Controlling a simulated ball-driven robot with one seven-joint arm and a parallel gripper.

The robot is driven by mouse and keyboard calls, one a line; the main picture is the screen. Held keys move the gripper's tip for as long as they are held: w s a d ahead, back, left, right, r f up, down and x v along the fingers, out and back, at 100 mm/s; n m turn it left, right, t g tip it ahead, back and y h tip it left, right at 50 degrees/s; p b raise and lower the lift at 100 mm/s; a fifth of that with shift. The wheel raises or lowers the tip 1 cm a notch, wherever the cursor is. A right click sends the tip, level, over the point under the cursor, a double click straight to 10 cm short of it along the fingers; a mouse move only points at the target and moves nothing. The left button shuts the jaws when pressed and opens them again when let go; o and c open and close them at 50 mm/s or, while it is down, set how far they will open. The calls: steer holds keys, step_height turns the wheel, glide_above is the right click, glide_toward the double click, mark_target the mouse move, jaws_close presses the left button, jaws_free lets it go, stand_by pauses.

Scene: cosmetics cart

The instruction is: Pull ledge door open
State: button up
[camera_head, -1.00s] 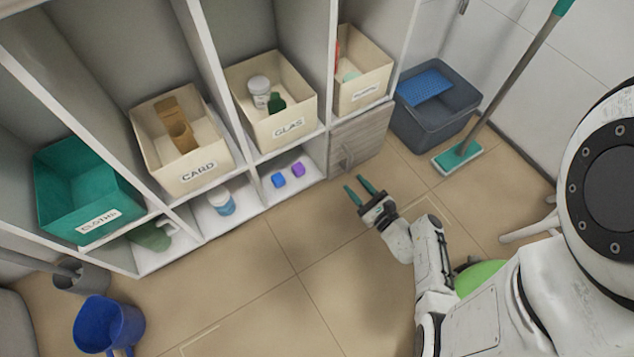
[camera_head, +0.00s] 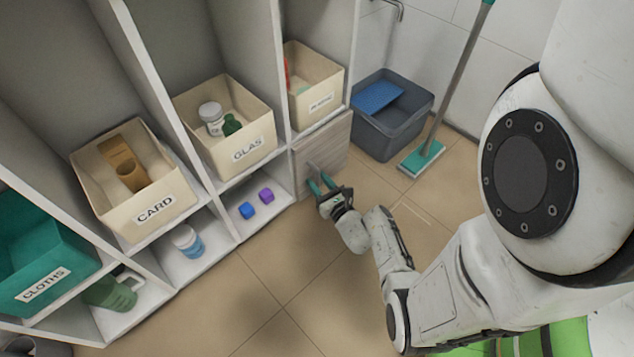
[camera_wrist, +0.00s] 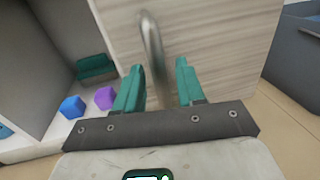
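The ledge door (camera_head: 321,154) is a light wood-grain panel at the lower right end of the shelf unit, and it looks closed. It also fills the upper middle of the wrist view (camera_wrist: 215,45). Its metal bar handle (camera_wrist: 152,45) stands out from the panel. My gripper (camera_head: 320,184) is open in front of the door. In the wrist view its two teal fingers (camera_wrist: 158,82) stand apart, with the handle's lower part appearing between them. I cannot tell whether either finger touches the handle.
Left of the door is an open cubby with a blue cube (camera_head: 247,210) and a purple cube (camera_head: 266,195). A dark grey bin (camera_head: 392,130) and a mop (camera_head: 424,155) stand to the right. Tiled floor (camera_head: 270,290) in front is clear.

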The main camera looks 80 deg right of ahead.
steer(key=shift+w+d, duration=0.35)
steer(key=shift+w, duration=0.05)
jaws_close()
stand_by(0.4)
